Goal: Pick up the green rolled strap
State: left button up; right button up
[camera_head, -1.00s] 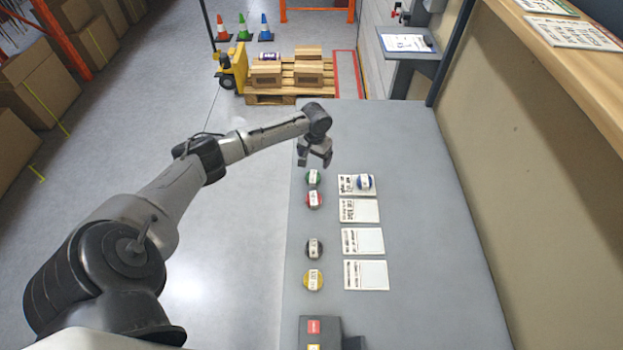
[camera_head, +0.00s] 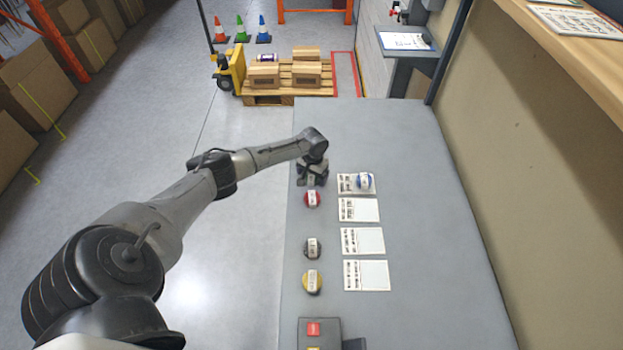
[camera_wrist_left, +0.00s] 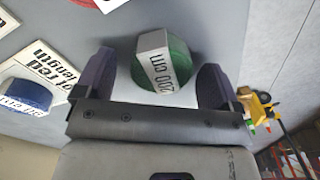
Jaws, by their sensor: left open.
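The green rolled strap (camera_wrist_left: 176,66) with a white label band shows in the left wrist view, lying between the two fingers of my left gripper (camera_wrist_left: 160,80). The fingers stand apart on either side of it, with a visible gap at least on the left. In the head view my left gripper (camera_head: 312,180) is lowered over the strap's place at the table's left edge and mostly hides it. My right gripper is not in view.
A red strap (camera_head: 312,199) sits close in front of the gripper. Black (camera_head: 313,248) and yellow (camera_head: 312,281) straps lie nearer. A blue strap (camera_head: 364,181) rests on the farthest of several white cards. The table's far end (camera_head: 370,125) is clear.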

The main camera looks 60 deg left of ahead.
pick_arm(q)
jog(key=shift+f, duration=0.15)
jog(key=shift+c, duration=0.4)
jog(key=c, duration=0.9)
jog(key=shift+c, duration=0.3)
